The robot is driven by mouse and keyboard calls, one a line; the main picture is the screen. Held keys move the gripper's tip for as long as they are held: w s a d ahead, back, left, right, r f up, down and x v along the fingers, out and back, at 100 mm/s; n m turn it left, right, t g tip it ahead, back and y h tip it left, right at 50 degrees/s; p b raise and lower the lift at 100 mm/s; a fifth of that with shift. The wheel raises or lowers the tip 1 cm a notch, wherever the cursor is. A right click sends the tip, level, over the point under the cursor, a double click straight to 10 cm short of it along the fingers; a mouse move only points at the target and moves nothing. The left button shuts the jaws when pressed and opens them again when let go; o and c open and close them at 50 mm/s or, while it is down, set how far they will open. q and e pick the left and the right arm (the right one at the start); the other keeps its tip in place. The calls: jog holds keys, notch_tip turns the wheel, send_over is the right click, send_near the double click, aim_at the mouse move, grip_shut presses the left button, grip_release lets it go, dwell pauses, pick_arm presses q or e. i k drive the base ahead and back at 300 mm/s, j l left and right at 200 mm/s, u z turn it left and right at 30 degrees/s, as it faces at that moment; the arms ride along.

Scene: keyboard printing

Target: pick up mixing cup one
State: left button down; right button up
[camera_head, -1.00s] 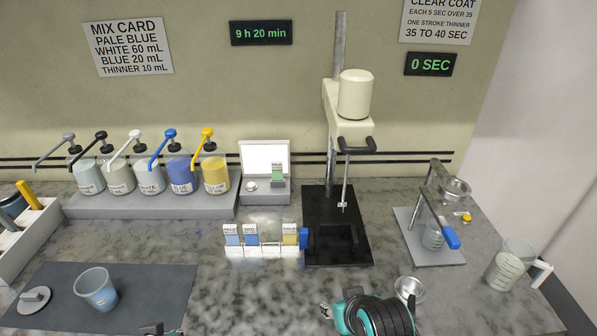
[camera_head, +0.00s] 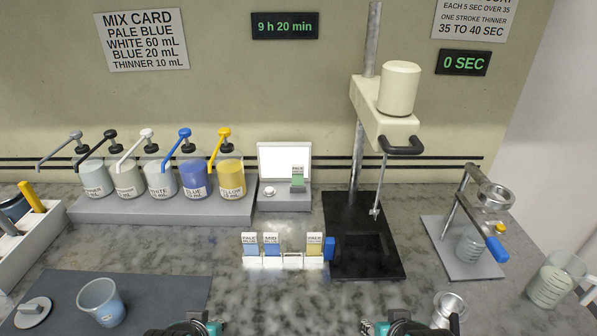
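A clear cup with a pale blue tint (camera_head: 102,302), likely mixing cup one though I see no label, stands upright on the dark mat (camera_head: 165,294) at the lower left. My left gripper (camera_head: 190,328) shows only in part at the bottom edge, right of the cup and apart from it. My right gripper (camera_head: 400,327) is also cut off by the bottom edge, beside a small metal cup (camera_head: 448,309). The fingertips of both are not clear enough to tell open from shut.
A grey lid with a knob (camera_head: 33,312) lies left of the cup. Several pump jars (camera_head: 162,180) stand on a grey base behind. The mixer stand (camera_head: 368,270) and card rack (camera_head: 283,263) are centre. A measuring beaker (camera_head: 553,282) stands at the right.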

aim_at(100, 298)
jog(key=k, duration=0.25)
jog(key=k+u, duration=0.1)
jog(key=u, duration=0.75)
jog(key=k+u, duration=0.15)
jog(key=u, duration=0.25)
jog(key=l+u, duration=0.4)
jog(key=i+l, duration=0.1)
jog(key=i, duration=0.3)
